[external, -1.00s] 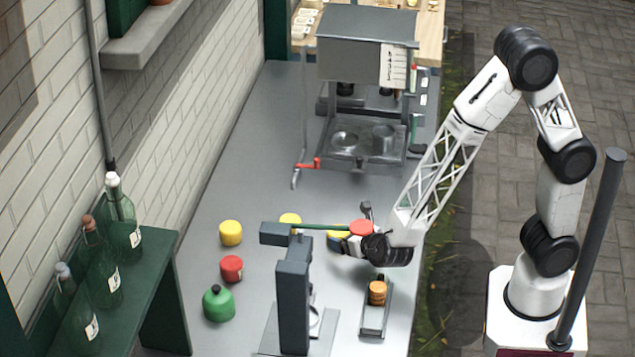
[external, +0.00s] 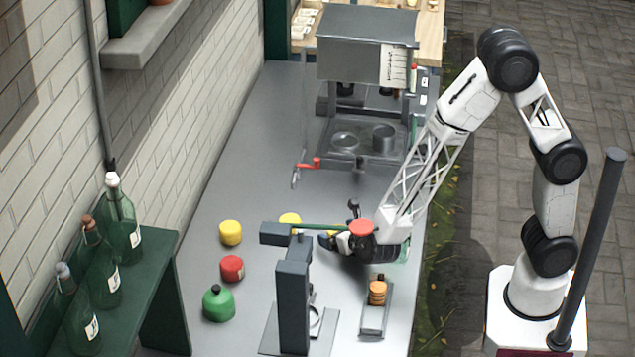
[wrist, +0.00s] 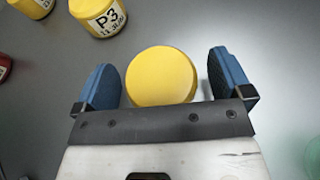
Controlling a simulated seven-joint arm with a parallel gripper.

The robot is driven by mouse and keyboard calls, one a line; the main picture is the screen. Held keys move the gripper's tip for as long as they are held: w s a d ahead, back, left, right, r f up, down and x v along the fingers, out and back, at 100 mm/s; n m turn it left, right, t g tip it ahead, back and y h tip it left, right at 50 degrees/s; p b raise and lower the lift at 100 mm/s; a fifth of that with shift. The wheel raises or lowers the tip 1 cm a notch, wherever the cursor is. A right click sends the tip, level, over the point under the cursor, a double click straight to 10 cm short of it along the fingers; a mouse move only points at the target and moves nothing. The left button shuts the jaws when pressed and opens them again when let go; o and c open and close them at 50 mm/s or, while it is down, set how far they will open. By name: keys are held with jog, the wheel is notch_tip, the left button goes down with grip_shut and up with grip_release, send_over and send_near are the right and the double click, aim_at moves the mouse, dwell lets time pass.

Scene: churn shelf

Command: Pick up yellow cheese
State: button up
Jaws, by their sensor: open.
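A yellow cheese (wrist: 161,76), a plain round cylinder, sits between the blue fingers of my gripper (wrist: 163,80) in the wrist view. The fingers are open, with a visible gap on the right and a small one on the left. In the external view my gripper (external: 330,238) is low over the counter, and this cheese is mostly hidden by it and the lever. A second yellow cheese (external: 290,219) stands just left of it; a label reading P3 shows on a yellow one (wrist: 98,15) in the wrist view. A third yellow cheese (external: 230,232) is farther left.
A dark press (external: 293,300) with a green lever and red knob (external: 361,228) stands close in front of my gripper. A red cheese (external: 232,268) and green jar-like piece (external: 219,304) are at left. An orange stack (external: 377,292) sits on a small tray. A grey machine (external: 365,60) stands behind.

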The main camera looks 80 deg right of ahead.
dwell(0.5)
jog(key=c, duration=1.1)
jog(key=shift+r, duration=0.15)
jog(key=shift+r, duration=4.9)
